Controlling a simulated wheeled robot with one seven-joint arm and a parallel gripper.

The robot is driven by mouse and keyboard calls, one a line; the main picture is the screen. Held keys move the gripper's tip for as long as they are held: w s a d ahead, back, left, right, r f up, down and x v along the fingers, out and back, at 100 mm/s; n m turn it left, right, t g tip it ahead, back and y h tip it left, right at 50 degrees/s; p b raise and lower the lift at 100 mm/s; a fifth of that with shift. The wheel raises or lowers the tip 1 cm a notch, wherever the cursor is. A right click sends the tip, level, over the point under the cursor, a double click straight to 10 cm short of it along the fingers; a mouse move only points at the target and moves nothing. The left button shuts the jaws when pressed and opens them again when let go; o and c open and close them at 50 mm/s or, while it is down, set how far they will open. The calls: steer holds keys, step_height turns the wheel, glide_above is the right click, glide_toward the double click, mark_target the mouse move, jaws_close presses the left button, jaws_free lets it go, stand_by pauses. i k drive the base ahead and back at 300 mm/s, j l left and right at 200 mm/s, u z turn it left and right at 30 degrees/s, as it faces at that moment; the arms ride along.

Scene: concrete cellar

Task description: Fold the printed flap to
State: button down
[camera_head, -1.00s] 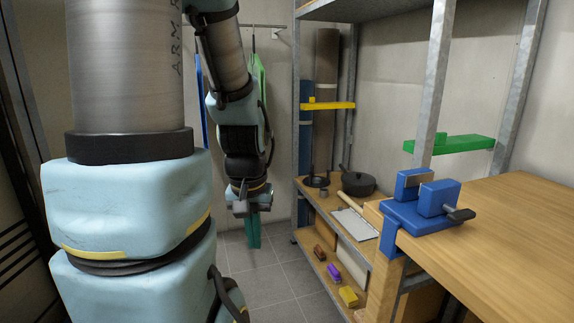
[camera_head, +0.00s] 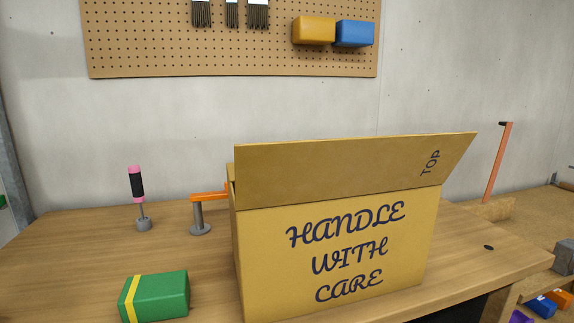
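A cardboard box (camera_head: 262,268) stands on the wooden workbench, its front face printed "HANDLE WITH CARE". A wide flap (camera_head: 330,172) rises from the box's front top edge, tilted up, with "TOP" printed sideways near its right end. The flap hides the box's opening and most of its far side. A small piece of another cardboard edge shows at the box's left top corner. My gripper is not in the present view.
On the workbench (camera_head: 80,250), a green block with a yellow band (camera_head: 165,297) lies left of the box. A pink-and-black handled tool (camera_head: 137,190) and an orange-armed clamp (camera_head: 200,215) stand behind. A pegboard (camera_head: 190,50) hangs on the wall. Bare bench lies at left.

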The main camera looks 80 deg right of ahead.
mark_target(269, 174)
steer(key=z, duration=2.75)
steer(key=j, duration=0.1)
